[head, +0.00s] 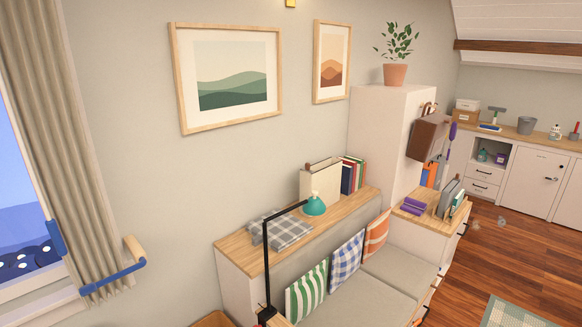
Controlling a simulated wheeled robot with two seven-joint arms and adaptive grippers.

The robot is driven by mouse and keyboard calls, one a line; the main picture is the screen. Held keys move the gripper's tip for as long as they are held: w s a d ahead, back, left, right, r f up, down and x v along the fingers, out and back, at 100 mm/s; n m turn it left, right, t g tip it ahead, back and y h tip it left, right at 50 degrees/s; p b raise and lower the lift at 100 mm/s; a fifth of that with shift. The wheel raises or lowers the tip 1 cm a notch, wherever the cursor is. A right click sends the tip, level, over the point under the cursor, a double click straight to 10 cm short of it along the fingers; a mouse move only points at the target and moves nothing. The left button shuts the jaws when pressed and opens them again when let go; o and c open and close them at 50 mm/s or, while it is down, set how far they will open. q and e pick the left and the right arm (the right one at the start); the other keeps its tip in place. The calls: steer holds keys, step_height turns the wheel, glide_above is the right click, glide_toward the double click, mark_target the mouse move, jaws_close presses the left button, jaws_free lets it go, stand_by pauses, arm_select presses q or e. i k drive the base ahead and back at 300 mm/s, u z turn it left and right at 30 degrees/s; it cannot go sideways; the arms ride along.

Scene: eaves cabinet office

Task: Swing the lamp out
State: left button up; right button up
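The lamp has a thin black upright post (267,265) that rises from the bottom of the head view. A black arm bends from the top of the post and reaches right. A small teal shade (316,206) hangs at the arm's end, in front of the wooden ledge (235,246) and the books in this view. The lamp's foot is partly cut off or hidden at the lower edge. Neither of my grippers is in view, and nothing is seen touching the lamp.
A grey bench seat (398,268) with several cushions lies right of the lamp. A blue bar with a wooden end (115,280) juts out by the curtain (70,150). The wooden floor (500,262) at right is mostly clear.

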mark_target(313, 206)
steer(key=z, duration=0.25)
steer(key=k, duration=0.25)
steer(key=z, duration=0.95)
steer(key=k, duration=1.1)
steer(key=z, duration=0.65)
steer(key=i, duration=1.35)
steer(key=u, duration=0.85)
steer(key=i, duration=1.2)
steer(key=u, duration=1.65)
steer(key=i, duration=0.6)
steer(key=u, duration=0.6)
